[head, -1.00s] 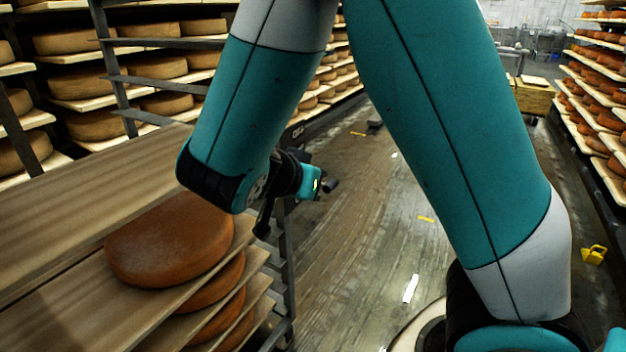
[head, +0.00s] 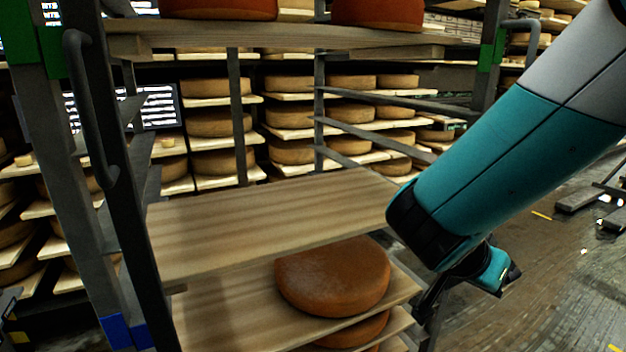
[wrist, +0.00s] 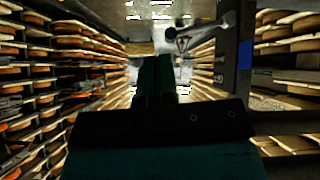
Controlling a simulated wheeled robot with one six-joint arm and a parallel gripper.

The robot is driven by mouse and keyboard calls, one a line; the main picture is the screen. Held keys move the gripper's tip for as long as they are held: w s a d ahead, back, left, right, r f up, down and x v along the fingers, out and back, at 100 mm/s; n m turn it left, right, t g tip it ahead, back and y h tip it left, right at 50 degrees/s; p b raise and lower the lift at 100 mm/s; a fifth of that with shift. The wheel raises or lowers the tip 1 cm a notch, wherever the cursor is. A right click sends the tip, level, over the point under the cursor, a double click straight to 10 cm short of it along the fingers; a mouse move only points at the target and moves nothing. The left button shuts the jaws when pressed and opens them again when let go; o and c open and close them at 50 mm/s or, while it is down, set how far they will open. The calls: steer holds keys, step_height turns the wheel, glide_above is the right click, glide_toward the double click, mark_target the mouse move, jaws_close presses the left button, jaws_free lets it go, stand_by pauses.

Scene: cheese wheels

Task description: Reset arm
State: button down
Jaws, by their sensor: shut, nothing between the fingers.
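My gripper (wrist: 155,62) shows in the wrist view as two dark fingers side by side beyond a black block. They are shut with nothing between them. In the head view my arm comes in from the right, and its end (head: 432,298) hangs dark beside the rack's right side, partly hidden by my own arm. An orange-brown cheese wheel (head: 333,277) lies on a wooden shelf board (head: 215,310) to the left of it. The gripper is apart from this wheel.
A bare upper board (head: 265,225) spans the rack above the wheel. A dark rack post (head: 125,200) stands at left. Shelves of cheese wheels (head: 220,124) fill the back. Open wet floor (head: 545,260) lies at right.

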steer(key=s+a+r+n+g+y, duration=0.2)
steer(key=s+a+r+n+y, duration=0.2)
steer(key=s+a+n+y, duration=0.45)
steer(key=s+a+r+n+g+y, duration=0.1)
steer(key=s+a+r+n+y, duration=0.2)
steer(key=s+a+n+y, duration=0.5)
step_height(320, 180, up, 21)
steer(key=d+n+h+p, duration=0.1)
steer(key=n+h+p, duration=0.1)
steer(key=p, duration=1.9)
steer(key=shift+d+h+p, duration=0.15)
steer(key=shift+h+p, duration=0.2)
steer(key=shift+h, duration=0.5)
